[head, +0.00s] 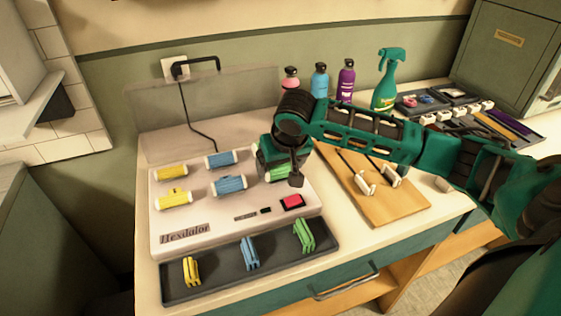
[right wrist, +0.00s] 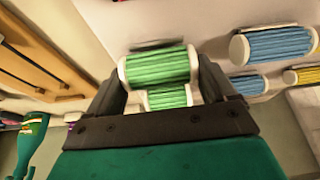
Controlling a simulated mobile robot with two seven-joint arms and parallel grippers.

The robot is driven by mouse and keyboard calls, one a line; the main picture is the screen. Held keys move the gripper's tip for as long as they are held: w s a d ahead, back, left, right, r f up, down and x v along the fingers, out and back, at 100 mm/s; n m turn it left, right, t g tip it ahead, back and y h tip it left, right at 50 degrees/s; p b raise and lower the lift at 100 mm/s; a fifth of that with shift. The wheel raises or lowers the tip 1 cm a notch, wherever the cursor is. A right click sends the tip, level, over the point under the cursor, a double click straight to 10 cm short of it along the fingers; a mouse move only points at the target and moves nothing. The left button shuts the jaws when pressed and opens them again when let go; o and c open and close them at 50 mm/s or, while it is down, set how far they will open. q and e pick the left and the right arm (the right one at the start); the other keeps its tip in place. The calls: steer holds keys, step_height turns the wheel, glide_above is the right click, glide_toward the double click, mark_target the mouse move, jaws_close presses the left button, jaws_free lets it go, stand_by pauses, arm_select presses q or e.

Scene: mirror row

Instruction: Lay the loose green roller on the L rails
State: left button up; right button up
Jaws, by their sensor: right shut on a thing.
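My right gripper (head: 280,170) is over the right end of the white machine and largely hides that spot in the head view. In the right wrist view its fingers (right wrist: 160,85) are shut on a green roller (right wrist: 158,66) with white end caps, a finger at each end. I cannot tell whether it is clear of the machine. A second green roller (right wrist: 168,97) shows behind it, between the fingers. The wooden board (head: 400,212) to the right carries two dark rails with white end blocks (head: 366,188). No L mark is legible. My left gripper is not in view.
The white machine (head: 225,222) bears two yellow rollers (head: 173,199) and two blue rollers (head: 228,185). A dark tray (head: 220,272) with coloured pieces lies in front. Bottles (head: 320,80), a green spray bottle (head: 386,85) and a parts tray (head: 470,105) stand behind the board.

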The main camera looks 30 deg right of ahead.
steer(key=shift+f, duration=0.15)
stand_by(0.5)
steer(key=o, duration=0.9)
steer(key=shift+c, duration=0.2)
steer(key=shift+r, duration=3.55)
steer(key=shift+f, duration=0.1)
